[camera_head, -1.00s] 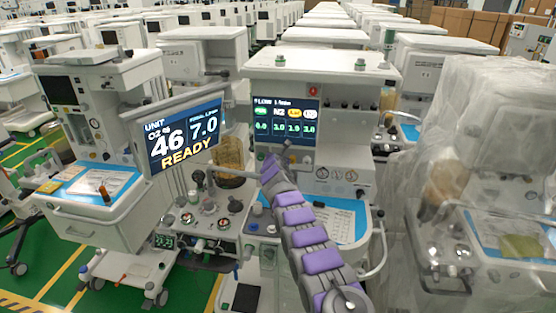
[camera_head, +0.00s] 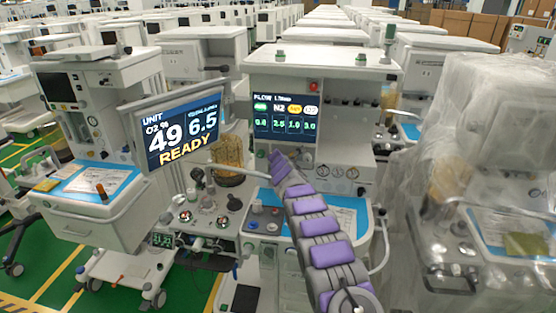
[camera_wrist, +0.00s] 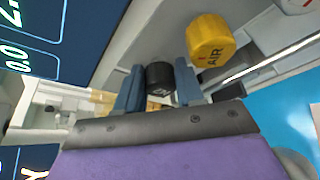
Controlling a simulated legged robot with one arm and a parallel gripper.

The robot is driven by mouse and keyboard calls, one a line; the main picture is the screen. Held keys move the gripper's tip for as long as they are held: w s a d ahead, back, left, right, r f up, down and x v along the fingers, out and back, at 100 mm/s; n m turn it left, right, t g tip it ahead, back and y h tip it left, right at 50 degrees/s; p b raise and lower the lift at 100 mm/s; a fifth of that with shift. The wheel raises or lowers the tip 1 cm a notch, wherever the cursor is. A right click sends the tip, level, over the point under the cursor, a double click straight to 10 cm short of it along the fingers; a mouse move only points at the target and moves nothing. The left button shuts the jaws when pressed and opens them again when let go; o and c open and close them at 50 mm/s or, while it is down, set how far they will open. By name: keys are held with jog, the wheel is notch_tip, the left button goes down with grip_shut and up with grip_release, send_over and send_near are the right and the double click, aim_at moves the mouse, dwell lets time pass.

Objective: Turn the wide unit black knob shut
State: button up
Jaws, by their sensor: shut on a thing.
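The black knob (camera_wrist: 160,78) sits between the two blue-grey fingers of my gripper (camera_wrist: 158,84) in the wrist view. The fingers are shut on it, one on each side. A yellow knob (camera_wrist: 210,42) marked AIR stands just to the right of the right finger. The wide unit (camera_head: 320,70) is the white cart at the middle of the head view, with a lit flow screen (camera_head: 285,118) on its front. My purple-and-grey arm reaches up to the area below that screen. It hides the black knob and my fingertips in the head view.
A tilted screen (camera_head: 183,130) reading READY stands close left of my arm. A gold-brown canister (camera_head: 228,158) stands behind a pale rod. A plastic-wrapped cart (camera_head: 490,120) crowds the right side. Green floor (camera_head: 60,275) shows at the lower left.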

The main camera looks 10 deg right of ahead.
jog(key=shift+r, duration=0.2)
dwell(0.3)
jog(key=o, duration=0.7)
jog(key=shift+f, duration=0.1)
